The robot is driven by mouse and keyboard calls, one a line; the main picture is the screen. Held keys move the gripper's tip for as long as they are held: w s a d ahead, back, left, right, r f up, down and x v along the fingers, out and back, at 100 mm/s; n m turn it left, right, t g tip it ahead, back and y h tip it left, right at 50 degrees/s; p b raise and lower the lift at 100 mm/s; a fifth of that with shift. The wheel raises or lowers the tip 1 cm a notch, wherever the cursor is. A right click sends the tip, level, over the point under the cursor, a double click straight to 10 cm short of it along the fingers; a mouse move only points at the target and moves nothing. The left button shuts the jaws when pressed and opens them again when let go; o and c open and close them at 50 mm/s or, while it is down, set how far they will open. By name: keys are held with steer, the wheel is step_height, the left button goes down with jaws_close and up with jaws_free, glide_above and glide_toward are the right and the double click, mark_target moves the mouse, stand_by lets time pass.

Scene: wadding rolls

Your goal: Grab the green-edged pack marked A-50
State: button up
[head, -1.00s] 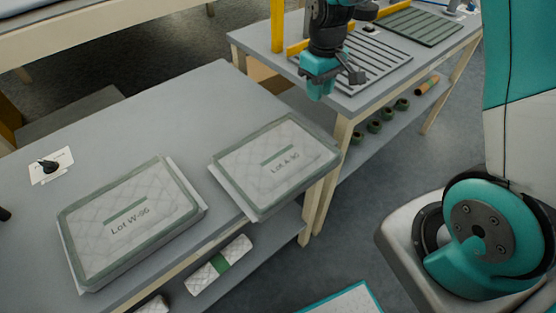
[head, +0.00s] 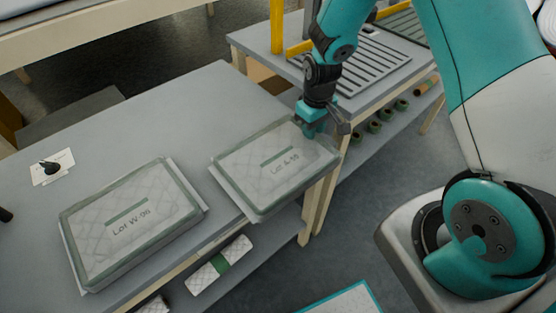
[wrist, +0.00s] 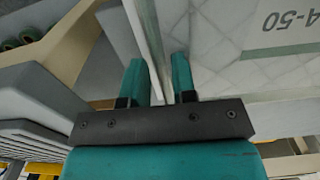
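The green-edged pack marked A-50 (head: 250,185) lies at the right end of the near grey table, its label facing up. It is a quilted pale pack in a clear wrap with a flat rim. My gripper (head: 312,130) is at its far right edge. In the wrist view the pack (wrist: 225,50) fills the upper right, with part of its label showing. The two teal fingers of my gripper (wrist: 157,68) stand apart there, one on each side of the pack's thin edge. A gap shows between them, and I see no firm closing on the edge.
A similar pack marked Lot W-06 (head: 150,250) lies to the left on the same table (head: 215,95). A white card with a black object (head: 50,167) is farther left. A second table with a slatted panel (head: 375,65) stands behind on the right, with green rolls (head: 375,127) below.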

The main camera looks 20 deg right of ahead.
steer(key=shift+c, duration=0.2)
jaws_close()
